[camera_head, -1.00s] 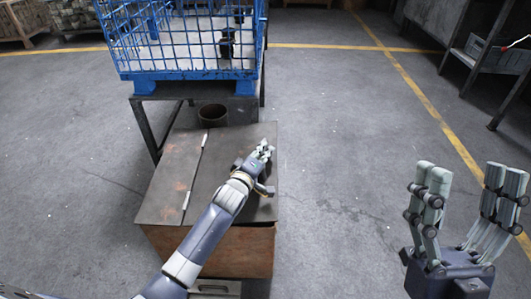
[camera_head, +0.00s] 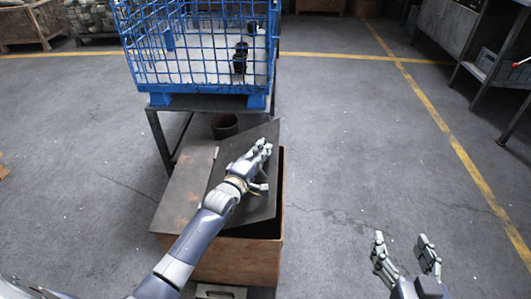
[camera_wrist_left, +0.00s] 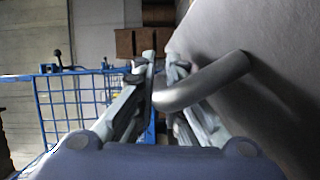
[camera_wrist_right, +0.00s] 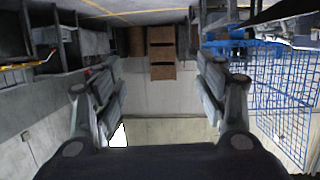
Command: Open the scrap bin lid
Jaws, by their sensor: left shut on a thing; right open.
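The scrap bin (camera_head: 240,262) is a rusty brown box with a dark metal top, below the middle of the head view. The right part of its top is a hinged lid (camera_head: 262,205), tilted up with its right edge raised and a dark gap under it. My left gripper (camera_head: 262,150) is at the lid. In the left wrist view its fingers (camera_wrist_left: 160,80) are closed around a curved metal handle (camera_wrist_left: 205,82) on the grey lid face (camera_wrist_left: 255,60). My right gripper (camera_head: 405,245) is open and empty, right of the bin.
A blue wire basket (camera_head: 200,60) stands on a dark metal table (camera_head: 160,140) behind the bin. A dark round pot (camera_head: 224,126) sits just behind the bin. A workbench (camera_head: 490,65) is at the far right. The floor right of the bin is clear.

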